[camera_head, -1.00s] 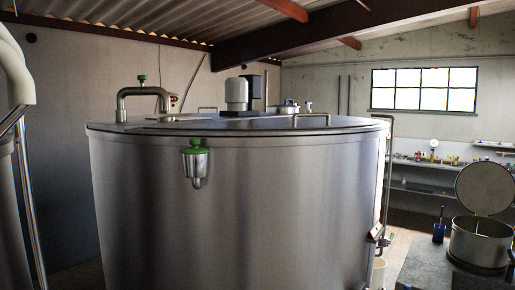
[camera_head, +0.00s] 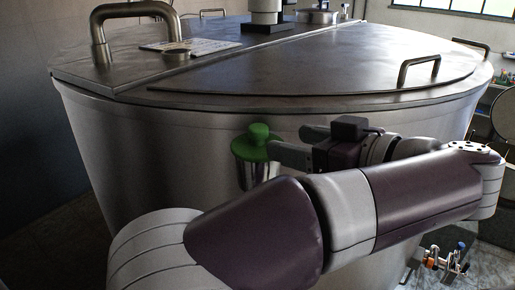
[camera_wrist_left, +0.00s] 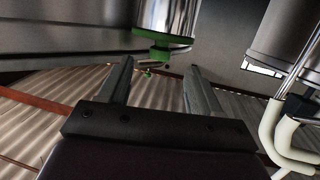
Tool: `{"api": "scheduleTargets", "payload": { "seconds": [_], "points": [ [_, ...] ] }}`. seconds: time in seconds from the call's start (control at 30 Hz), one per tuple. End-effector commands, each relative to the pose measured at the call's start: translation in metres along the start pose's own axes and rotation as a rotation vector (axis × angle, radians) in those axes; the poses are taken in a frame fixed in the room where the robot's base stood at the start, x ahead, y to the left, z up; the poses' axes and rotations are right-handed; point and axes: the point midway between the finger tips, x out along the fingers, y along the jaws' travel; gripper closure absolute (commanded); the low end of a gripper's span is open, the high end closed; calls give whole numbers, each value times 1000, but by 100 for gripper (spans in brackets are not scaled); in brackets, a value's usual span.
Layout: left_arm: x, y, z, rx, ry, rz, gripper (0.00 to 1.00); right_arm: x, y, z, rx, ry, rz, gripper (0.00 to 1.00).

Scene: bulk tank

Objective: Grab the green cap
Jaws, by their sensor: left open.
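The green cap (camera_head: 255,143), with a rounded knob on top, sits on a shiny metal cup (camera_head: 244,174) mounted on the side of the steel tank (camera_head: 110,135), just below its rim. My left gripper (camera_head: 287,142) is open just to the right of the cap, its fingers pointing toward it. One finger is close to the cap's right edge; whether it touches, I cannot tell. In the left wrist view, the cap (camera_wrist_left: 163,38) is beyond the fingertips, roughly in line with the gap between them, which is empty. My right gripper is out of view.
The tank lid (camera_head: 310,70) carries a bent pipe (camera_head: 130,12) at left and a handle (camera_head: 418,66) at right. The tank wall is close behind my left gripper.

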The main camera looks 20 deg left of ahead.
Motion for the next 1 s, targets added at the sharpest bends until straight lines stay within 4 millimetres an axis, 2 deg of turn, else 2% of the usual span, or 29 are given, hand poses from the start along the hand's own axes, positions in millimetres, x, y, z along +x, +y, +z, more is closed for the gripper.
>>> {"api": "scheduleTargets", "payload": {
  "seconds": [0.1,0.27,0.4,0.5,0.6,0.77,0.8,0.97,1.0],
  "points": [
    [27,0,-4,5,3,-4,36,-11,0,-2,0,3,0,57],
    [46,1,-4,3,4,-2,36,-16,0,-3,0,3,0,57],
    [71,4,-11,4,4,-4,36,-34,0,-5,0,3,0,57],
    [88,5,-7,3,4,-3,36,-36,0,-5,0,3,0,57],
    [96,5,-5,2,4,0,36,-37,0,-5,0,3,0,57],
    [97,5,-4,1,4,2,36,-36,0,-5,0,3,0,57],
    [96,5,-4,1,4,2,39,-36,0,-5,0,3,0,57],
    [96,5,-4,1,4,2,90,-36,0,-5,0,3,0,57],
    [96,5,-4,1,4,2,91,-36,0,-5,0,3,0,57]
  ]
}}
